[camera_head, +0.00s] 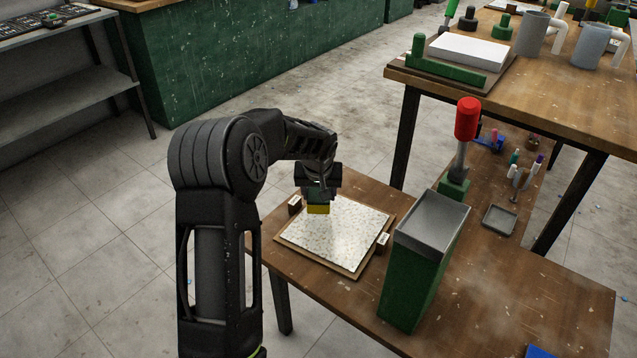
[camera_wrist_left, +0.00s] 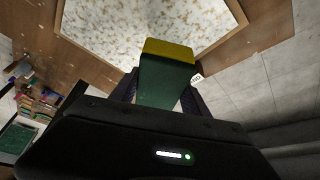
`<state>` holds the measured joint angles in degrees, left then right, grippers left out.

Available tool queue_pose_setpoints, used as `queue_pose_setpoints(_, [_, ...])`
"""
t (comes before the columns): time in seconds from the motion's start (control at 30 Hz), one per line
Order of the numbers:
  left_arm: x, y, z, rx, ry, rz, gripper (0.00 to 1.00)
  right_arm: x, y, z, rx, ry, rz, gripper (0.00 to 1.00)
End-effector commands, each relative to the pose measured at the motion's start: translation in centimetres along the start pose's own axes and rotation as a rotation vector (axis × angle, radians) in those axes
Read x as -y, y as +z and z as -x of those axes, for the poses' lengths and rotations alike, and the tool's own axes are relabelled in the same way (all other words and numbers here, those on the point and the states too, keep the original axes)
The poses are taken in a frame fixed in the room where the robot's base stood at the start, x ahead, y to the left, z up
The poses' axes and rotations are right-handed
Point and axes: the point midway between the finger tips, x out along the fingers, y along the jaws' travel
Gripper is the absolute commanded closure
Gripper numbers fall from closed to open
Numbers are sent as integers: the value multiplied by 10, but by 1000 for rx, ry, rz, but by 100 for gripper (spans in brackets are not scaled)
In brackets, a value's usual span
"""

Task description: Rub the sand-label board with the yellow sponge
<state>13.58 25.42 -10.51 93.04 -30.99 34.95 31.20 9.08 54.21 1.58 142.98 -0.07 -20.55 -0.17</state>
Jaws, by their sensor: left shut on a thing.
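A square board (camera_head: 347,246) with a speckled white mosaic face and a brown wooden rim lies flat on the low wooden table. It also fills the top of the left wrist view (camera_wrist_left: 112,38). My left gripper (camera_head: 318,196) is shut on the sponge, a block with a green upper part and a yellow face (camera_head: 318,209). The sponge (camera_wrist_left: 168,52) is over the board's far-left corner area; I cannot tell if it touches. Small labelled blocks stand at the far-left (camera_head: 295,204) and right (camera_head: 383,241) of the board; their lettering is too small to read. My right gripper is out of view.
A tall green bin (camera_head: 420,265) with a grey rim stands right of the board. Behind it is a red-handled tool (camera_head: 467,122). A small grey tray (camera_head: 499,220) lies further right. A higher wooden table (camera_head: 440,80) stands behind. The front right tabletop is mostly clear.

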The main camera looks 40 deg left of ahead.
Motion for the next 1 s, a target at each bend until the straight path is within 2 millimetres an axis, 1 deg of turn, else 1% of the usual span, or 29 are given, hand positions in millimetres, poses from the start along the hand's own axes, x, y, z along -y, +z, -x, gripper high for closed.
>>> queue_pose_setpoints(0.03, [0, -4, 8, -1, 0, 0, 84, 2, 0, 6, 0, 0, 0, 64])
queue_pose_setpoints(0.23, [1, -9, 18, -2, 1, -2, 84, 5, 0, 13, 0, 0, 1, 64])
queue_pose_setpoints(1.0, [1, -9, 19, -2, 1, -2, 84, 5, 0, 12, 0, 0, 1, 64])
